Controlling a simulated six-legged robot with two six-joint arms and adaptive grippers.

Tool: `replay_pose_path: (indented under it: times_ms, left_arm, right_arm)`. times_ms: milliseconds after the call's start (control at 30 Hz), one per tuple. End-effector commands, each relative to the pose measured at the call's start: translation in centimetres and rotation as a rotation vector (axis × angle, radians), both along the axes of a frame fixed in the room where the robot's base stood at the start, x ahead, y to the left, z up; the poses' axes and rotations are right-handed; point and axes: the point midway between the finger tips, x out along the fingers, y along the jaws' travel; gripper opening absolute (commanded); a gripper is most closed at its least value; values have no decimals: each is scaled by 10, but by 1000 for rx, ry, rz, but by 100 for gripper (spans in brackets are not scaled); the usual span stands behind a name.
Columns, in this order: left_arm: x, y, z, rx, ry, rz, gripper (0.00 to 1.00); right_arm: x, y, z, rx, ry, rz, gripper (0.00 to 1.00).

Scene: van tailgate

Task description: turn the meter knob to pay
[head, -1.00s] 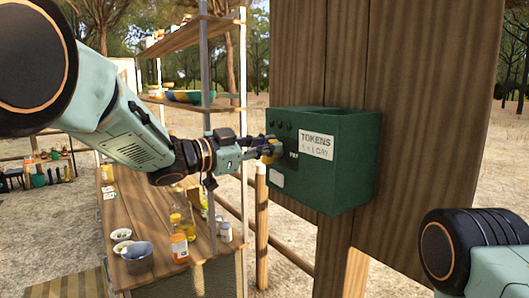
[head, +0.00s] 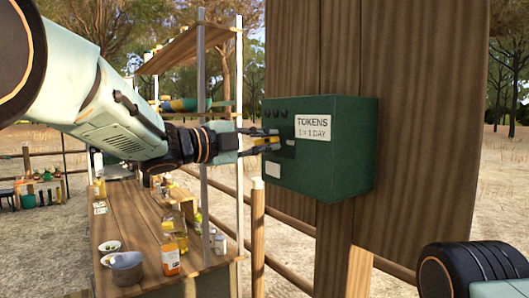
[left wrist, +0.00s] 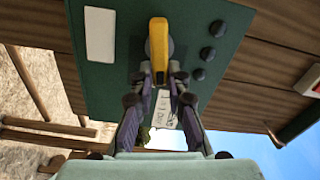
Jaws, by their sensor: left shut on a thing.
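The meter is a dark green box (head: 340,160) on a wooden board, with a white label (head: 313,128) reading "TOKENS 1 = 1 DAY". Its yellow knob (head: 271,140) is on the left-facing side. My left gripper (head: 264,142) reaches it from the left, one finger above and one below. In the left wrist view, the knob (left wrist: 158,45) stands out from the green face (left wrist: 122,75), its lower end between the fingertips (left wrist: 160,76). The gripper is shut on it. My right gripper is out of view; only part of my right arm shows at lower right.
Several dark round buttons (left wrist: 208,54) and a blank white plate (left wrist: 100,34) share the meter's face. A wooden counter (head: 130,215) with bottles and bowls stands at left, below my left arm. A shelf post (head: 204,100) rises close to the arm.

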Motion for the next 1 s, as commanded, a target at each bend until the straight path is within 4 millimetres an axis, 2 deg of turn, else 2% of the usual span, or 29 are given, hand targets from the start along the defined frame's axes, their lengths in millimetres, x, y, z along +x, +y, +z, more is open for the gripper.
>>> replay_pose_path:
  times_ms: [100, 333, 967, 1000]
  left_arm:
    - [-1, 0, -2, 42, -66, -1, 0]
    - [-1, 0, -3, 99, -144, -1, 0]
    - [-1, -1, -4, 128, -179, -2, 0]
    - [-1, -1, -4, 128, -178, -2, 16]
  right_arm:
    - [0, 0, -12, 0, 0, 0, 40]
    - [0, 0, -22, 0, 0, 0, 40]
    - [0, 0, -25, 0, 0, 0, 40]
    - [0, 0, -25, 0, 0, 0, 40]
